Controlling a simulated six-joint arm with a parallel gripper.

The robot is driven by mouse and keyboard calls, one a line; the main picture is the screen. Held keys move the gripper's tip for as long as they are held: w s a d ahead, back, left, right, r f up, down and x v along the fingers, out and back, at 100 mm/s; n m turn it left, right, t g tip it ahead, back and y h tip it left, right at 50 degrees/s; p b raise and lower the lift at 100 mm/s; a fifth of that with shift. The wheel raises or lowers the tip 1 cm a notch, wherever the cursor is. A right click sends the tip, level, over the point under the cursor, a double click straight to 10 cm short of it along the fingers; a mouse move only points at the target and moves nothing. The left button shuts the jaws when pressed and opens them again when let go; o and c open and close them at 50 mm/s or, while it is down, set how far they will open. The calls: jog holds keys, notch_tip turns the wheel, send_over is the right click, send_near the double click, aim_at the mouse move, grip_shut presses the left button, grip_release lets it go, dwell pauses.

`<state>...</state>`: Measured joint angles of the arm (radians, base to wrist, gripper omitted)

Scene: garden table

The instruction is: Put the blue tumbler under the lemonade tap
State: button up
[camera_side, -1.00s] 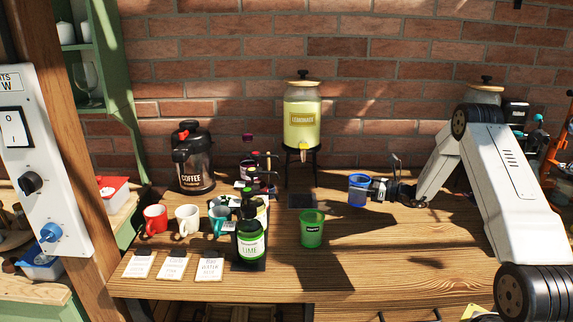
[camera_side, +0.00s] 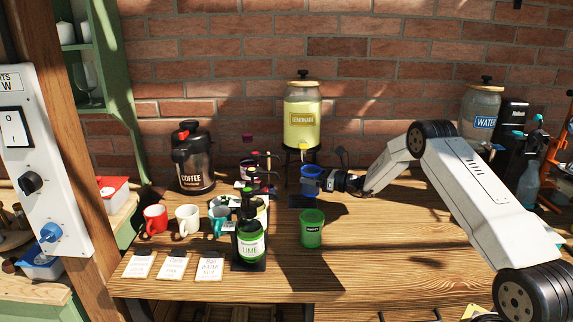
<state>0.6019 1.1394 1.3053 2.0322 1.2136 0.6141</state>
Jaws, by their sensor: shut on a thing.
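The blue tumbler (camera_side: 311,184) is upright in my gripper (camera_side: 325,181), just below the yellow tap (camera_side: 305,149) of the lemonade dispenser (camera_side: 303,117). My gripper is shut on it from the right side. The dispenser is a glass jar of yellow liquid, labelled LEMONADE, on a dark stand.
A green LIME pump bottle (camera_side: 250,240), several mugs (camera_side: 187,219) and a coffee urn (camera_side: 194,158) are to the left. A water dispenser (camera_side: 481,112) stands at the right.

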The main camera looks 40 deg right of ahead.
jog(key=shift+x, duration=0.9)
jog(key=shift+w+a, duration=0.15)
jog(key=shift+w, duration=0.25)
jog(key=shift+f, duration=1.7)
jog(key=shift+f, duration=0.15)
jog(key=o, duration=0.9)
jog(key=shift+o, duration=0.2)
jog(key=v, duration=1.2)
